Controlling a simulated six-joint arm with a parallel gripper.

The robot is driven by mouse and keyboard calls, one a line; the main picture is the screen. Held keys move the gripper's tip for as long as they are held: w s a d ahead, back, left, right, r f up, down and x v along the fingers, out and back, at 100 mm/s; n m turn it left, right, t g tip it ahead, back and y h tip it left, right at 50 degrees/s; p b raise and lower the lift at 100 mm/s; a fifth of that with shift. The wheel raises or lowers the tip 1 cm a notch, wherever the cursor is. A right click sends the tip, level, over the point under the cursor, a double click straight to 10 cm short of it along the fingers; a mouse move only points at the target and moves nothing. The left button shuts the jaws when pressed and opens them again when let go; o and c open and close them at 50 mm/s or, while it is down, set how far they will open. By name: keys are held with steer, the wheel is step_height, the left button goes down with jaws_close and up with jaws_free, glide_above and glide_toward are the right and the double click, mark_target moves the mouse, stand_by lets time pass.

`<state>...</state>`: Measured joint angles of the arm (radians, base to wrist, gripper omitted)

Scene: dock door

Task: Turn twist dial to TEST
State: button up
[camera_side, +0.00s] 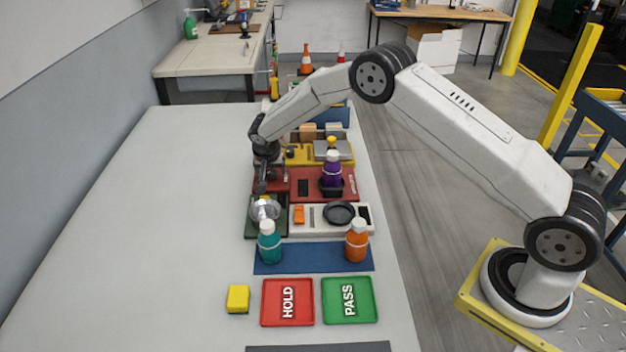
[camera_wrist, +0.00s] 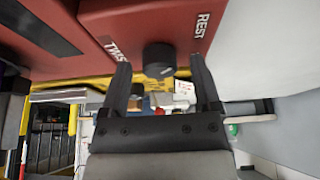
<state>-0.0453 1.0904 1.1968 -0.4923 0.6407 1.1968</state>
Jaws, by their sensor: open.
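The twist dial (camera_wrist: 158,58) is a round black knob on the red panel (camera_wrist: 125,22) in the wrist view. The panel has white lettering reading REST to the right of the dial and partly hidden lettering to its left. No TEST mark is readable. My gripper (camera_wrist: 160,74) is open, with one finger on each side of the dial; I cannot tell whether either touches it. In the side view my gripper (camera_side: 267,184) points down at the left end of the red panel (camera_side: 318,189) and hides the dial.
A purple bottle (camera_side: 332,168) stands in a black holder on the red panel. In front are a teal bottle (camera_side: 269,243), an orange bottle (camera_side: 357,241), a red HOLD tray (camera_side: 270,305) and a green PASS tray (camera_side: 332,300). The table's left side (camera_side: 150,230) is clear.

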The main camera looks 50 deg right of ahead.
jaws_close()
steer(key=shift+m, duration=0.5)
steer(key=m+g, duration=0.1)
steer(key=m, duration=0.1)
steer(key=m+g+h, duration=0.1)
steer(key=m, duration=0.2)
steer(key=shift+w, duration=0.15)
steer(key=m+g, duration=0.1)
steer(key=m, duration=0.2)
steer(key=shift+m+g, duration=0.3)
steer(key=shift+m, duration=0.1)
steer(key=shift+m+g, duration=0.5)
steer(key=shift+m, duration=1.4)
jaws_free()
